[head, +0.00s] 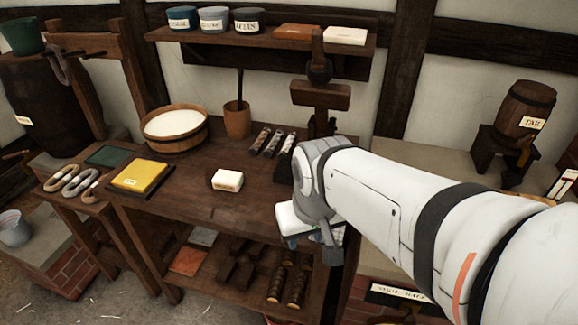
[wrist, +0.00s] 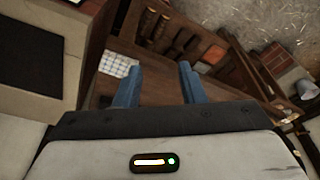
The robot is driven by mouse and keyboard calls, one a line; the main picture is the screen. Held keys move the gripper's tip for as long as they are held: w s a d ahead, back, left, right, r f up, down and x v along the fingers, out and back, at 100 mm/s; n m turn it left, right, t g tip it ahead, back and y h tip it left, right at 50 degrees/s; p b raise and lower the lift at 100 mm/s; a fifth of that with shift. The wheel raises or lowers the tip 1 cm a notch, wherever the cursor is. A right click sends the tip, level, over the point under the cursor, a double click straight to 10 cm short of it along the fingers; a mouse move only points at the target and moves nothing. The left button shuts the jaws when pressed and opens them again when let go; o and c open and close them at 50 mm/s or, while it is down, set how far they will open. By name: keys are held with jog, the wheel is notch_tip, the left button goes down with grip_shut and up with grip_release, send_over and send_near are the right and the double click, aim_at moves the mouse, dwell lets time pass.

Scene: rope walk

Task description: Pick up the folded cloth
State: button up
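The wooden bench top (head: 200,203) carries a yellow block (head: 140,176), a white labelled block (head: 228,180) and a white-filled tub (head: 174,128). The lower shelf holds an orange tile (head: 188,262), a grey tile (head: 202,236) and dark spools (head: 275,284). A brick base (head: 70,268) stands at left.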

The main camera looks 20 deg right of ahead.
aim_at(338, 233)
jog(key=shift+o, duration=0.3)
jog(key=shift+a, duration=0.15)
